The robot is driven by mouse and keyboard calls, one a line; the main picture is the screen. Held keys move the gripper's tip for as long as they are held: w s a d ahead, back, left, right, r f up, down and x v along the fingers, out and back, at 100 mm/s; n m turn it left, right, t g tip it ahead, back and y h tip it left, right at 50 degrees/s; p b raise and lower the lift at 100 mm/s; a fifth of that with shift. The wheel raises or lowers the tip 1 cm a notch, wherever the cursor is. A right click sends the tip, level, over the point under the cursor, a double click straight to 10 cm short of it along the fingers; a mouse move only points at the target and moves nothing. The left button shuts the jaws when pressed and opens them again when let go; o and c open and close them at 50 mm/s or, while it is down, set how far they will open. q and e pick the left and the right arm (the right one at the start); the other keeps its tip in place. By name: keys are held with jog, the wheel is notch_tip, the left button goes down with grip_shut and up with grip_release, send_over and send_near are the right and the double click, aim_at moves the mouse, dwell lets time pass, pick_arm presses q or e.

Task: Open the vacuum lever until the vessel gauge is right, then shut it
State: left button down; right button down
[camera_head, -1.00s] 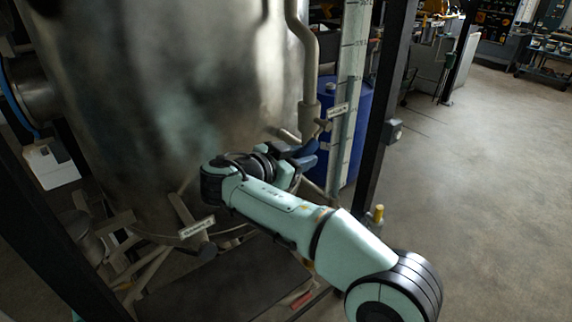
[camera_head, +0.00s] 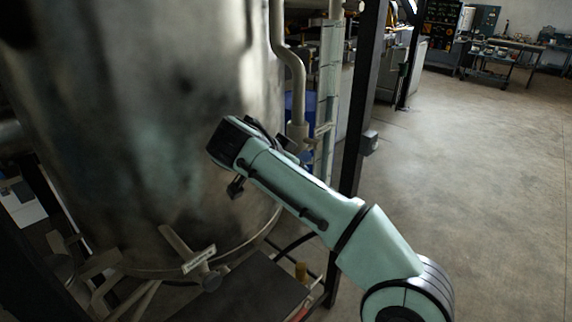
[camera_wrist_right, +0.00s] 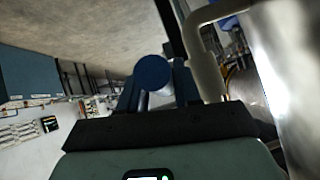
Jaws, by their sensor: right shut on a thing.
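The large metal vessel (camera_head: 150,110) fills the left of the head view. A bent grey pipe (camera_head: 297,85) runs down its right side. A tall pale strip with scale marks (camera_head: 328,80) stands beside the pipe; I cannot read a level on it. In the right wrist view a blue round-ended lever handle (camera_wrist_right: 152,72) sits between the fingers of my right gripper (camera_wrist_right: 157,92), which is shut on it. In the head view my right forearm crosses in front of the vessel and mostly hides the gripper and lever. My left gripper is not in view.
A black upright post (camera_head: 358,110) stands right of the scale strip. A small labelled valve (camera_head: 200,262) sits at the vessel's lower edge, with a dark flat plate (camera_head: 255,290) near it. A blue drum (camera_head: 288,105) is partly hidden behind the pipe. Open floor lies to the right.

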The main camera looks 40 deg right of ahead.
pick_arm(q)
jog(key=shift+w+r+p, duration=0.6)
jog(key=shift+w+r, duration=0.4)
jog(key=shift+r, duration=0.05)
pick_arm(e)
jog(key=shift+r+y, duration=0.7)
jog(key=c, duration=0.9)
grip_release()
jog(key=shift+o, duration=0.2)
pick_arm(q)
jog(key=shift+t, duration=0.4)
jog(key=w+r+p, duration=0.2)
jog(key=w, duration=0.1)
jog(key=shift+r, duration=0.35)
pick_arm(e)
jog(key=v, duration=1.3)
jog(key=shift+a, duration=0.15)
jog(key=shift+r, duration=0.1)
